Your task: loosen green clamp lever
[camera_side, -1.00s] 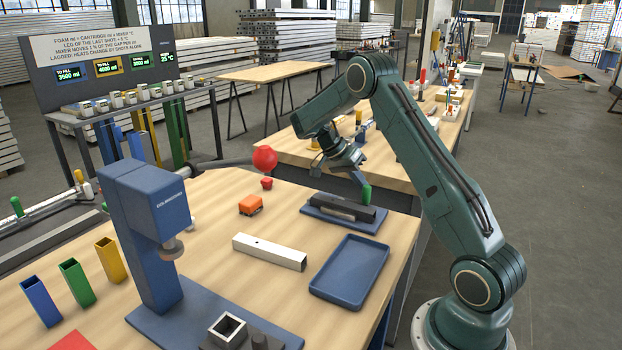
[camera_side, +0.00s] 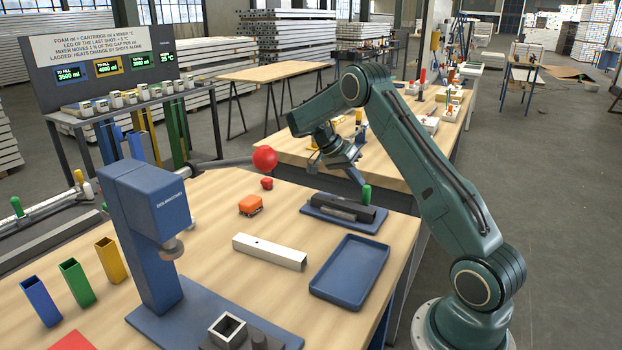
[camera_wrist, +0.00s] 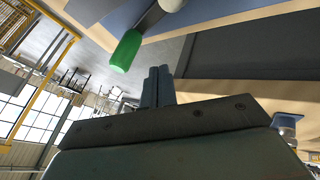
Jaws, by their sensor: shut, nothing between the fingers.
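The green clamp lever (camera_side: 367,193) stands about upright on the dark clamp block (camera_side: 345,208), which sits on a blue plate (camera_side: 316,215) near the bench's far right edge. In the wrist view the lever's green handle (camera_wrist: 126,50) is just left of and above my fingertips, with a visible gap in the picture. My gripper (camera_side: 359,181) is close beside the lever, on its left in the side view. In the wrist view my fingers (camera_wrist: 158,72) are closed together with nothing between them. The lever's pivot is only partly seen.
An empty blue tray (camera_side: 349,272) and a pale square tube (camera_side: 269,252) lie in front of the clamp. A blue press (camera_side: 146,235) with a red-knobbed handle (camera_side: 265,159) stands left. Bare bench surrounds these.

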